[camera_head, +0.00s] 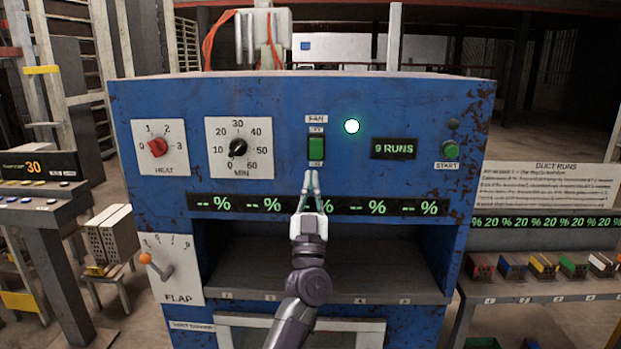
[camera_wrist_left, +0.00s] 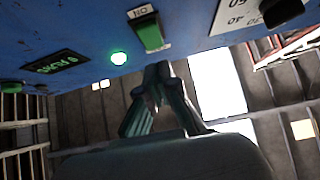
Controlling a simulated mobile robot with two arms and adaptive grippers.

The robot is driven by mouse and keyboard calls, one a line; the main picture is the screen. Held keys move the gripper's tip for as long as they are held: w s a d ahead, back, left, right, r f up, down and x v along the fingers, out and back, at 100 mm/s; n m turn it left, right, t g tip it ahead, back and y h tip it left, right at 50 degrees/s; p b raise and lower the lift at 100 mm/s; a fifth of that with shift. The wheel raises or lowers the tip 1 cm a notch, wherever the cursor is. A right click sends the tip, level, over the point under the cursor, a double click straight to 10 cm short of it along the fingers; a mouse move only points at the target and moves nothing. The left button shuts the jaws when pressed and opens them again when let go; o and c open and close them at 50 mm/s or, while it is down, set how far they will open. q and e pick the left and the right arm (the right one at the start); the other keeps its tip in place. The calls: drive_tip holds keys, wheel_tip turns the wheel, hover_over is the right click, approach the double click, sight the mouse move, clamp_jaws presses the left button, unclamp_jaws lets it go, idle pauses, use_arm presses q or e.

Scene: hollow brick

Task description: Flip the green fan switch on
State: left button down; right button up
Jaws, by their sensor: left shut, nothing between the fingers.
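The green fan switch (camera_head: 316,149) is on the blue panel below the FAN label, with a small label above and below it. In the left wrist view the green switch (camera_wrist_left: 150,33) is at the top, just beyond the fingertips. My left gripper (camera_head: 311,173) points up, its fingertips together and empty, just below the switch in the head view. In the left wrist view the gripper (camera_wrist_left: 158,70) shows a gap between its tips and the switch. A round light (camera_head: 352,126) right of the switch glows pale green. My right gripper is not in view.
The blue panel (camera_head: 280,100) also carries a red heat knob (camera_head: 157,148), a black minute dial (camera_head: 238,148), a green start button (camera_head: 450,149) and a flap lever (camera_head: 160,266). An open shelf (camera_head: 240,275) lies below. A rack of coloured bricks stands right.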

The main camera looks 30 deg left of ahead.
use_arm(q)
drive_tip(key=s+d+f+b, duration=0.2)
drive_tip(key=s+f, duration=0.1)
drive_tip(key=f, duration=0.4)
drive_tip(key=shift+f+b, duration=0.35)
drive_tip(key=shift+b, duration=0.05)
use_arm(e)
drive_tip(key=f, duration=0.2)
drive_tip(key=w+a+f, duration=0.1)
use_arm(q)
drive_tip(key=shift+s, duration=0.15)
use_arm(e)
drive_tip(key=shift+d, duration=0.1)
